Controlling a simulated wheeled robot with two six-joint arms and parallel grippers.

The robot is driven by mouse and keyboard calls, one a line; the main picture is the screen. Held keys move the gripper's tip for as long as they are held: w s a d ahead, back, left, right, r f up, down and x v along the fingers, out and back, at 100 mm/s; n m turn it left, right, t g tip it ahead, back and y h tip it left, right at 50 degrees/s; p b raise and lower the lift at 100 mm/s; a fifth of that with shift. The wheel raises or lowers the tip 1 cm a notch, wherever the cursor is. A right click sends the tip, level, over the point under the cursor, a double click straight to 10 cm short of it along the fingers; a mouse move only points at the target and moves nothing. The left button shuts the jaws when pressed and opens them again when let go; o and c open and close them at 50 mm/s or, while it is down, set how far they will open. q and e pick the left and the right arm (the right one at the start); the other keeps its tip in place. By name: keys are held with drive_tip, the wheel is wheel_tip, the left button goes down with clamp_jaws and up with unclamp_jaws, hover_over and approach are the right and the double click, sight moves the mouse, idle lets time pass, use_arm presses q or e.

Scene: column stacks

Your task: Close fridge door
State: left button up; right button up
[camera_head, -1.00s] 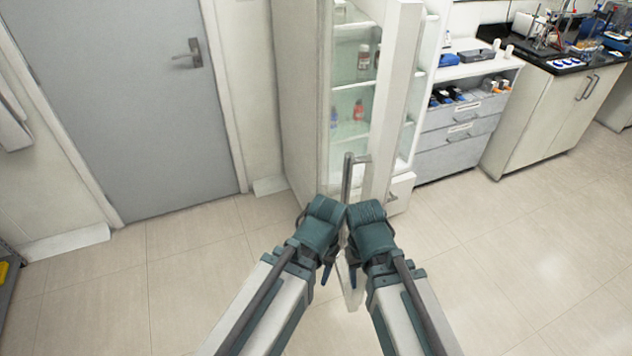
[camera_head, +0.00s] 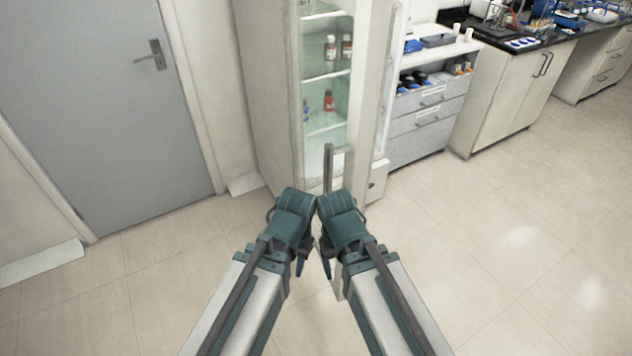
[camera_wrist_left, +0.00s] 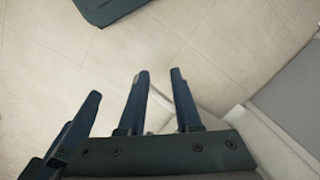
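The white fridge door (camera_head: 371,75) stands open in the head view, seen nearly edge-on and reaching toward me. Its grey bar handle (camera_head: 328,168) is just beyond my wrists. My left gripper (camera_head: 300,266) and right gripper (camera_head: 327,266) are close together in front of the door, mostly hidden by their wrists. In the left wrist view, my left gripper's two dark blue fingers (camera_wrist_left: 158,75) stand apart, with a pale surface behind the gap. More dark fingers show at left there. Contact with the door cannot be told.
The fridge cabinet (camera_head: 266,85) holds bottles on its shelves. A grey drawer unit (camera_head: 425,125) and a lab bench (camera_head: 505,95) stand to the right. A grey room door (camera_head: 85,105) is at left. The tiled floor (camera_head: 500,260) is open at right.

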use_arm(q)
drive_tip(key=w+r+m+h+p, duration=0.2)
drive_tip(key=w+r+m+p, duration=0.2)
drive_tip(key=shift+w+a+r, duration=0.1)
drive_tip(key=shift+w+r, duration=0.15)
drive_tip(key=shift+w, duration=0.1)
clamp_jaws()
drive_tip(key=w+a+r+m+h+p, duration=0.2)
drive_tip(key=w+r+m+h+p, duration=0.1)
drive_tip(key=w+r+m+p, duration=0.3)
drive_tip(key=w+d+f+m+t+b, duration=0.1)
drive_tip(key=w+d+f+m+b, duration=0.1)
drive_tip(key=d+f+b, duration=0.5)
drive_tip(key=shift+w+d+f+h+b, duration=0.25)
drive_tip(key=shift+f+b, duration=0.7)
drive_tip(key=shift+b, duration=0.75)
